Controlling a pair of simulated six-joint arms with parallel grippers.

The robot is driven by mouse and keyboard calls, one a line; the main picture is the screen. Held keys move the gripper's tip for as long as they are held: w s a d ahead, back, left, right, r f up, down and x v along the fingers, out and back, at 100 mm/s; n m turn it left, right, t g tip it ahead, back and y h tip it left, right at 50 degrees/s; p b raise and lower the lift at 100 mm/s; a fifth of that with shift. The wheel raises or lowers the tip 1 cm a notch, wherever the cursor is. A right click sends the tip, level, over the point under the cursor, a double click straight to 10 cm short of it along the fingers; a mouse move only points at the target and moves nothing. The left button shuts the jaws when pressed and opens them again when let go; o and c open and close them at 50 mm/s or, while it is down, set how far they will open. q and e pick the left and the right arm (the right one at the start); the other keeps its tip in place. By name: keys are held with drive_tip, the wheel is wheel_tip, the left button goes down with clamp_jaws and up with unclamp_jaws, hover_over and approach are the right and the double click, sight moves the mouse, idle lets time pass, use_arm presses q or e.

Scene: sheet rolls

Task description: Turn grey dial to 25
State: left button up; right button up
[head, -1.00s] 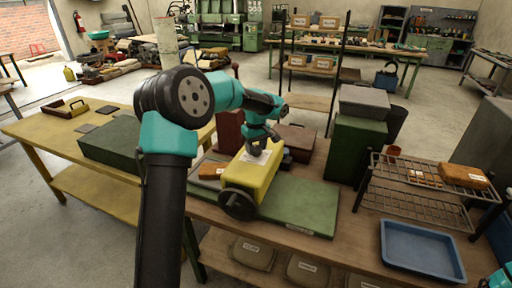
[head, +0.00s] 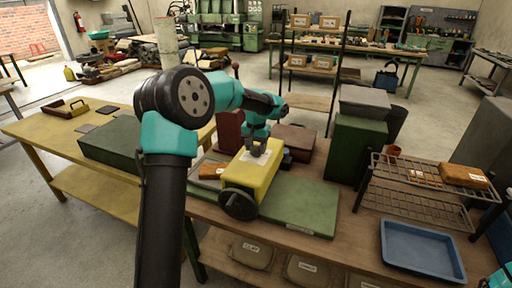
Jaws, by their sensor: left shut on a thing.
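A yellow box (head: 255,178) stands on the green base plate (head: 298,207) on the workbench, with a dark handwheel (head: 238,205) on its front. A white scale plate (head: 247,158) lies on its top. My left gripper (head: 257,151) points down onto this plate and is shut on the grey dial there. The fingers cover most of the dial, and its pointer and the numbers are too small to read. My right gripper is out of view.
A blue tray (head: 421,251) and a wire rack (head: 415,190) stand on the right of the bench. A tall green box (head: 354,150) stands behind the base plate. Reddish-brown boxes (head: 294,139) lie behind the yellow box.

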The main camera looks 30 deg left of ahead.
sight(256, 147)
use_arm(q)
drive_tip(key=m, duration=0.5)
drive_tip(key=shift+m, duration=0.3)
drive_tip(key=m, duration=0.5)
idle(0.4)
drive_tip(key=o, duration=0.9)
drive_tip(key=shift+o, duration=0.2)
drive_tip(key=shift+r, duration=0.1)
wheel_tip(256, 147, up, 17)
drive_tip(key=shift+r, duration=0.15)
